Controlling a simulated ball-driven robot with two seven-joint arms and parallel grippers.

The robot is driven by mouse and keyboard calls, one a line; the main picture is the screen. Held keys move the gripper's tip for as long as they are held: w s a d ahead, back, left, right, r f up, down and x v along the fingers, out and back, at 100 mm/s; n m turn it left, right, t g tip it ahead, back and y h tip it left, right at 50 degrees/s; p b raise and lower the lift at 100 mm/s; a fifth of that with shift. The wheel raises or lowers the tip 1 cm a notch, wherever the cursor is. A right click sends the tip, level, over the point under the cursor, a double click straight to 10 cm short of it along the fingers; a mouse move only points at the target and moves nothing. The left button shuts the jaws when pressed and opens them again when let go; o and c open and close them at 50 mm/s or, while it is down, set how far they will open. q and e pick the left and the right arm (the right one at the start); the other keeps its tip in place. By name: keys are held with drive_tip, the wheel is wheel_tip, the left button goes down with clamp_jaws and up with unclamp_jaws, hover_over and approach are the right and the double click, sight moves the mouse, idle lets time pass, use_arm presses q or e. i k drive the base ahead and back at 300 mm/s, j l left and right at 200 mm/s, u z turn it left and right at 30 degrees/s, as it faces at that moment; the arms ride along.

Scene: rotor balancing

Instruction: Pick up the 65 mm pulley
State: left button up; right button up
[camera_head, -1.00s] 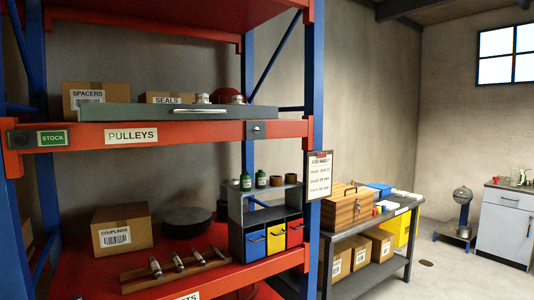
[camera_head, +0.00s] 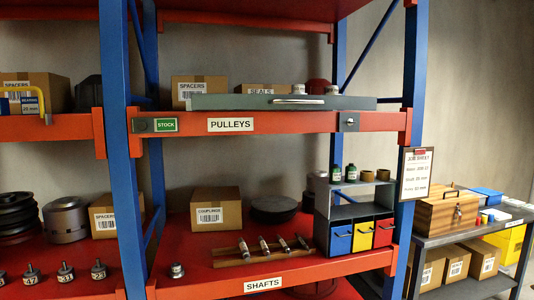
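No pulley can be made out as a 65 mm one in this view. A shelf label reading PULLEYS (camera_head: 230,125) is on the red upper beam. Above it sits a grey drawer (camera_head: 250,103) with a light handle (camera_head: 298,101); it looks shut or nearly so, and its inside is hidden. Dark stacked discs like pulleys (camera_head: 14,217) stand on the lower left shelf, with a grey metal drum (camera_head: 66,220) beside them. Neither of my grippers is in view.
Blue uprights (camera_head: 122,160) divide the rack. Boxes marked SPACERS (camera_head: 200,91) and COUPLINGS (camera_head: 215,212) stand on shelves. Shafts lie on a wooden rack (camera_head: 262,250) beside coloured bins (camera_head: 362,237). A job sheet (camera_head: 417,175) hangs right.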

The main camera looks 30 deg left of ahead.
sight(176, 271)
drive_tip(key=u, duration=1.75)
